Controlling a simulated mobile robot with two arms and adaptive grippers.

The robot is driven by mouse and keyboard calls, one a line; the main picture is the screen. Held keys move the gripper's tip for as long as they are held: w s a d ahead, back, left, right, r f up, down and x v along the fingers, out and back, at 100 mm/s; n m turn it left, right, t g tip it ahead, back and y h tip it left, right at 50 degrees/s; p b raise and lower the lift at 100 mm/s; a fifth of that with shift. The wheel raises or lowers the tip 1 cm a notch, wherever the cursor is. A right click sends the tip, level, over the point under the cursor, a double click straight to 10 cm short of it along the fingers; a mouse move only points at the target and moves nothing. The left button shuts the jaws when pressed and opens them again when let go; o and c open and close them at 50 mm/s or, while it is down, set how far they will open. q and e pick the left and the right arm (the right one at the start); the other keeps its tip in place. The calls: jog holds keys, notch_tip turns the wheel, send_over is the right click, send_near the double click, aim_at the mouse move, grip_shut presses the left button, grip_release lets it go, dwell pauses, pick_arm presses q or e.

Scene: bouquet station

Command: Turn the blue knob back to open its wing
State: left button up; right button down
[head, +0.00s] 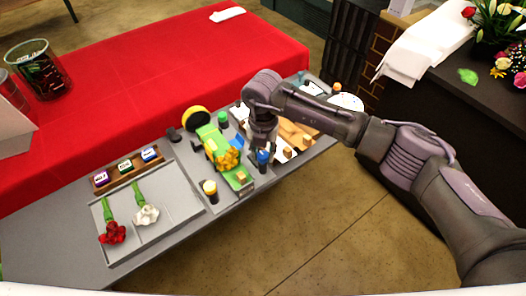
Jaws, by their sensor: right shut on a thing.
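The blue knob (262,158) stands on the grey bench right of the middle, beside a yellow and green bouquet (225,155). My right gripper (263,148) reaches down over the knob from above and is shut on it. The fingers hide the top of the knob. A green plate (239,178) lies just left of and nearer than the knob. I cannot tell whether it is the wing or how far it is turned. My left gripper is not in view.
A grey tray (180,215) with red and white flowers lies at left, below a wooden rack (127,170). A yellow-topped black post (210,190) stands near the bouquet. A green knob (222,118) stands behind it. A red-covered table (150,75) is behind.

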aim_at(263, 154)
jog(key=c, duration=0.8)
grip_release()
jog(key=shift+r, duration=0.1)
notch_tip(263, 154, up, 12)
